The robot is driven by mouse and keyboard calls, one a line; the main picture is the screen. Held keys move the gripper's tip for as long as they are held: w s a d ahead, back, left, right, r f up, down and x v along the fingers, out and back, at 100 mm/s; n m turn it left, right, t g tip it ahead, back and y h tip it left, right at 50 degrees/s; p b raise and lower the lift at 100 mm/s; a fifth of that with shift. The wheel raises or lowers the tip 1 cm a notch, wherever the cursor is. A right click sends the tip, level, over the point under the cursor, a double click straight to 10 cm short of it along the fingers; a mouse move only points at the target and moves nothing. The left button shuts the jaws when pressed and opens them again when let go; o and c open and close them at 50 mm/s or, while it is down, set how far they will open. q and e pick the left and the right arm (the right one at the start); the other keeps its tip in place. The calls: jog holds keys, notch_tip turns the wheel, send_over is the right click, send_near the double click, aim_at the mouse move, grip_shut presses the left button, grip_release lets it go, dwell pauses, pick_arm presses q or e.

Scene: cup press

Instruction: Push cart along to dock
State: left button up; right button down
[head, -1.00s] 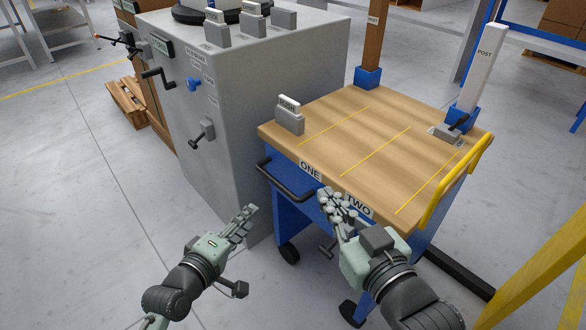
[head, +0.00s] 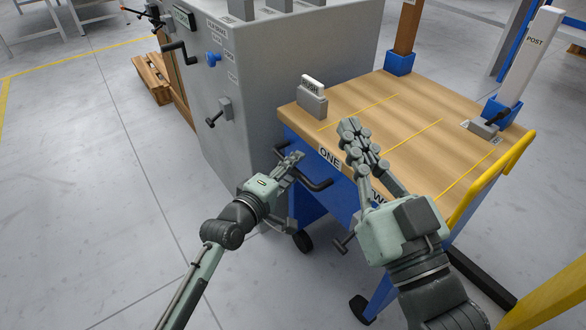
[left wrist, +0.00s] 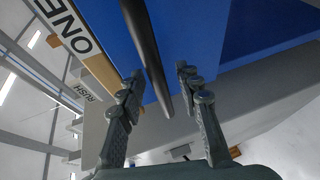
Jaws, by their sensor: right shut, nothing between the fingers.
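The cart has a wooden top (head: 395,125), a blue frame and labels "ONE" (head: 330,157) and "TWO". A black bar handle (head: 318,186) sticks out of its front below "ONE". My left gripper (head: 291,162) is at the handle's left end. In the left wrist view its fingers (left wrist: 158,82) are open, with the black bar (left wrist: 145,45) reaching into the gap between them; contact cannot be told. No dock is clearly identifiable.
A grey cabinet (head: 270,80) with cranks and knobs stands close along the cart's left side. The cart carries a "RUSH" block (head: 312,95), a white post (head: 530,55) and a yellow side rail (head: 490,180). A yellow beam (head: 555,290) is at lower right. Floor at left is clear.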

pick_arm(q)
grip_shut()
dwell(0.5)
